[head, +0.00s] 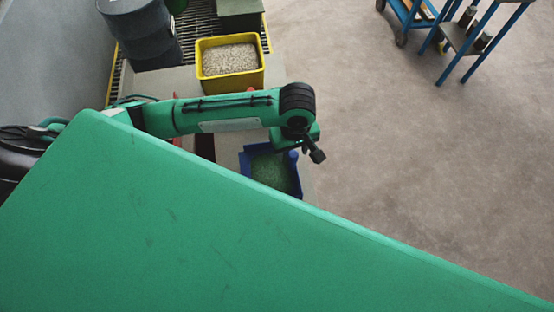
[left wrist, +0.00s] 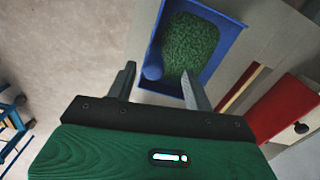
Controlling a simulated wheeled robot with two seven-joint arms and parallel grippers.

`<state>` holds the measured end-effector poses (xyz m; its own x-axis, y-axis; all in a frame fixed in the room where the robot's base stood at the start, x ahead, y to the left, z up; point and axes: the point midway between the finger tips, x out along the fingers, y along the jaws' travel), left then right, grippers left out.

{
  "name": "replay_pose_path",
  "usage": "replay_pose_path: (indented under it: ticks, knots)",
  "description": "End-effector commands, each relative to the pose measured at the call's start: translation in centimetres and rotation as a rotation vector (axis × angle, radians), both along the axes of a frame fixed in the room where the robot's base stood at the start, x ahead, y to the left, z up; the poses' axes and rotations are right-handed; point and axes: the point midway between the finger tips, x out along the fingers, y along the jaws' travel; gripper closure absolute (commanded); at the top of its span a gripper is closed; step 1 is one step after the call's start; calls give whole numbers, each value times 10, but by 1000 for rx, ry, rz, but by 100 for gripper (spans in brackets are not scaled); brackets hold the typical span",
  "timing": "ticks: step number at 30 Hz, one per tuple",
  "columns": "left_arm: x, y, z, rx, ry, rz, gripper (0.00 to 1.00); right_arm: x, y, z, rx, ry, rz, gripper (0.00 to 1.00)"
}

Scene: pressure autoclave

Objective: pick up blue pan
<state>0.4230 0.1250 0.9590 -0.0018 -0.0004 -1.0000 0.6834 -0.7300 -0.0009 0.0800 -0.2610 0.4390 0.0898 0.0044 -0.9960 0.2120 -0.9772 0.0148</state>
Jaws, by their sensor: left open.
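The blue pan (head: 295,172) holds green granules (head: 270,169) and sits on a light surface, partly hidden below my left arm in the head view. My left gripper (head: 313,150) is above the pan's far right corner in that view. In the left wrist view the pan (left wrist: 228,27) lies beyond the fingers, with the granules (left wrist: 190,42) inside and a rounded blue part (left wrist: 152,73) at its near left. The left gripper (left wrist: 160,85) is open, its two fingers apart with nothing visibly held between them. My right gripper is not in view.
A yellow bin (head: 230,84) of pale granules stands behind my left arm. A dark drum (head: 140,30) is at the back left. A red object (left wrist: 287,108) lies right of the pan in the wrist view. A blue cart (head: 470,40) stands far right; open floor lies between.

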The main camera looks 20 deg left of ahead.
Motion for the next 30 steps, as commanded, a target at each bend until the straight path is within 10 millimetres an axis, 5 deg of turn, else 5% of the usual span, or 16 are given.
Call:
replay_pose_path:
  ticks: [15,23,30]
  knots:
    - [11,1,-52,1,-1,0,48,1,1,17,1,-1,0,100]
    - [11,0,-57,0,-1,-1,48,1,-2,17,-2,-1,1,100]
    - [11,0,-57,0,-1,-1,91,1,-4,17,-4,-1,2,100]
